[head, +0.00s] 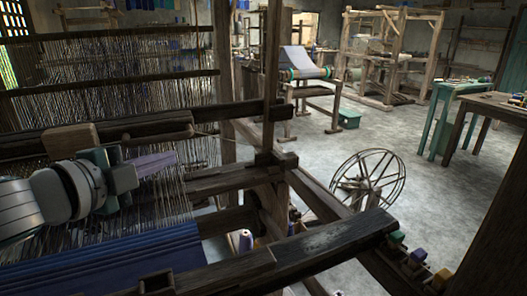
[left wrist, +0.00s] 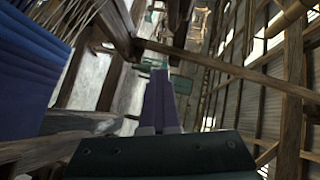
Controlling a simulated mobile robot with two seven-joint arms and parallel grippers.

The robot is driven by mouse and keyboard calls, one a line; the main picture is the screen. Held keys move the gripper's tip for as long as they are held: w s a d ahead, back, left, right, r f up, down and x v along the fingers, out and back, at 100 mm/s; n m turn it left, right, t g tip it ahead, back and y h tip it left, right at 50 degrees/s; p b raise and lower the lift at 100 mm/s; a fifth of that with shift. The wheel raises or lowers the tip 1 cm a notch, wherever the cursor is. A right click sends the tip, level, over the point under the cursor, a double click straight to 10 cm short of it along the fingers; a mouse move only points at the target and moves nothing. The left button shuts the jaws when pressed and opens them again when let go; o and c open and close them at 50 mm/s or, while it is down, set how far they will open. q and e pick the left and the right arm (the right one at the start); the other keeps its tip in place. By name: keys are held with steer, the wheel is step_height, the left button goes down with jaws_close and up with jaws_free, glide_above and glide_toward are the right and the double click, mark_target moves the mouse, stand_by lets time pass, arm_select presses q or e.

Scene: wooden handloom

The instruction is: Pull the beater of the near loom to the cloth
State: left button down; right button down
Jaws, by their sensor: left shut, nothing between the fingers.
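The near loom fills the left of the head view. A dark wooden crossbar (head: 235,114), which looks like its beater, spans the pale warp threads. A lighter wooden block (head: 70,140) sits by this bar, just above my gripper. The blue woven cloth (head: 120,262) lies nearer to me, with bare warp between; it also shows in the left wrist view (left wrist: 32,75). My left gripper (head: 165,161) is over the warp below the bar, its purple fingers shut and empty. They show together in the left wrist view (left wrist: 158,98). I cannot tell whether it touches the bar. My right gripper is not in view.
The loom's thick front beam (head: 325,243) crosses the foreground. A spoked wheel (head: 368,180) stands on the floor beyond it. A green table (head: 455,100) is at the right, and another loom frame (head: 390,50) stands farther back. Grey floor between them is open.

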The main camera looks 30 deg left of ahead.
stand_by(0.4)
arm_select(q)
steer(key=c, duration=0.8)
jaws_free()
steer(key=shift+s, duration=0.1)
steer(key=a+v, duration=0.1)
steer(key=v, duration=0.8)
steer(key=shift+s+d+r, duration=0.2)
steer(key=shift+s+d, duration=0.2)
steer(key=shift+d, duration=0.05)
